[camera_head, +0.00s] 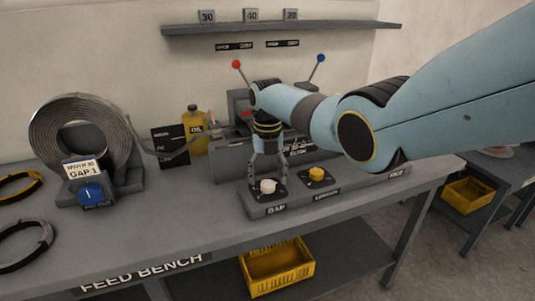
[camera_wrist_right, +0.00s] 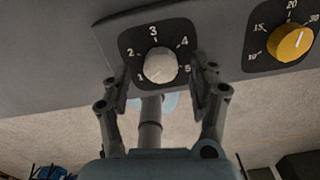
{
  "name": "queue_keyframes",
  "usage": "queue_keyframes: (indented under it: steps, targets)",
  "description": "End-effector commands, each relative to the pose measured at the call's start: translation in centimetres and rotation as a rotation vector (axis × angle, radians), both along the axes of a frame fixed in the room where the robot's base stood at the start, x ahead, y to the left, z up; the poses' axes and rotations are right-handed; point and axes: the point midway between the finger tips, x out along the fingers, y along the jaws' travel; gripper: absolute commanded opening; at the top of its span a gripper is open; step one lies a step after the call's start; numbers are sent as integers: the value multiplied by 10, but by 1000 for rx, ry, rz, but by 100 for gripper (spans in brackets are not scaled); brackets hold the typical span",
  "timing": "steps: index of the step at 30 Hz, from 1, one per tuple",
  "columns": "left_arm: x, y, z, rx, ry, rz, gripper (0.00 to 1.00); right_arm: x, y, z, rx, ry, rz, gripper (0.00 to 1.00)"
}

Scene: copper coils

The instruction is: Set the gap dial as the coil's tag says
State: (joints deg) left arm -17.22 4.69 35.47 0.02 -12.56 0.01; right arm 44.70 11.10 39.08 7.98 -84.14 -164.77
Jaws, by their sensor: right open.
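The copper coil (camera_head: 75,140) stands on the bench at the left. Its tag (camera_head: 82,170) reads "GAP 1", with a smaller line above that looks like "WIDTH 30". The white gap dial (camera_head: 268,186) sits on the panel marked "GAP". In the wrist view the white knob (camera_wrist_right: 160,66) has numbers 1 to 5 around it; I cannot tell where its pointer stands. My right gripper (camera_head: 268,178) points down over this dial. Its open fingers (camera_wrist_right: 163,84) stand on either side of the knob, apart from it. My left gripper is not in view.
A yellow dial (camera_head: 317,174) sits right of the gap dial, and also shows in the wrist view (camera_wrist_right: 292,43). A blue dial (camera_head: 91,194) is below the tag. An oil can (camera_head: 194,132) and levers with red (camera_head: 236,64) and blue (camera_head: 321,58) knobs stand behind.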

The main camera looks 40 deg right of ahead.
Motion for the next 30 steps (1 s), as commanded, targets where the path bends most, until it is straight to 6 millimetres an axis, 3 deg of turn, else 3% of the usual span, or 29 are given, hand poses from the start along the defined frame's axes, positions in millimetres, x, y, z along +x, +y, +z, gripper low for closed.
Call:
queue_keyframes:
  steps: [9,13,18,30]
  targets:
    - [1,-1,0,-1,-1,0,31,0,-1,69,-3,-3,0,61]
    - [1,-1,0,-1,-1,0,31,0,0,89,-2,-2,0,61]
    - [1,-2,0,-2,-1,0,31,-1,0,100,-1,0,0,61]
    - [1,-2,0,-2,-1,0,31,-1,0,101,-1,0,0,61]
